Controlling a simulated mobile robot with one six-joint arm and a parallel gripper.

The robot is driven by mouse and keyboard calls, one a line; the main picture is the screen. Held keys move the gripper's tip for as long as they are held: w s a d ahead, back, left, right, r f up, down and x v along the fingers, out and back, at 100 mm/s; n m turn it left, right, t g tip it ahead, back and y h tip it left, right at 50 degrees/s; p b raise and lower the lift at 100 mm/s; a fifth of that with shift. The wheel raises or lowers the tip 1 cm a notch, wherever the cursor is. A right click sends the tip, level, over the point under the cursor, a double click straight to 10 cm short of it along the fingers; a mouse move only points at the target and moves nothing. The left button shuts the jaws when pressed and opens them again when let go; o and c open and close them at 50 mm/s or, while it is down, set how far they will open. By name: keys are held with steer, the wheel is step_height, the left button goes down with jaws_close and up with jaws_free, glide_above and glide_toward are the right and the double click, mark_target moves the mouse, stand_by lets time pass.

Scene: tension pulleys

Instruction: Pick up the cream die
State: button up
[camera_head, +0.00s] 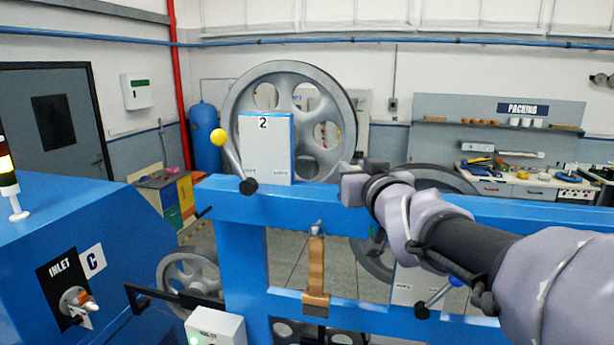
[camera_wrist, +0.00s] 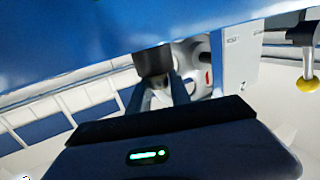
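I cannot make out a cream die for certain in either view. My gripper (camera_head: 352,186) is at the top of the blue beam (camera_head: 300,200), just right of the white and blue box marked 2 (camera_head: 264,150). In the wrist view my gripper's fingers (camera_wrist: 163,88) reach toward the blue beam (camera_wrist: 120,35), with a dark block in front of them. Whether anything lies between the fingertips is too small and dark to tell. The box also shows in the wrist view (camera_wrist: 240,55), to the right of the fingers.
A lever with a yellow ball (camera_head: 219,137) stands on the beam left of the box. A large grey wheel (camera_head: 236,100) is behind it. A brown strap (camera_head: 316,265) hangs below the beam. A blue machine (camera_head: 120,250) is at left. A workbench (camera_head: 520,185) stands far right.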

steer(key=shift+w+f, duration=0.1)
steer(key=shift+w, duration=0.05)
jaws_close()
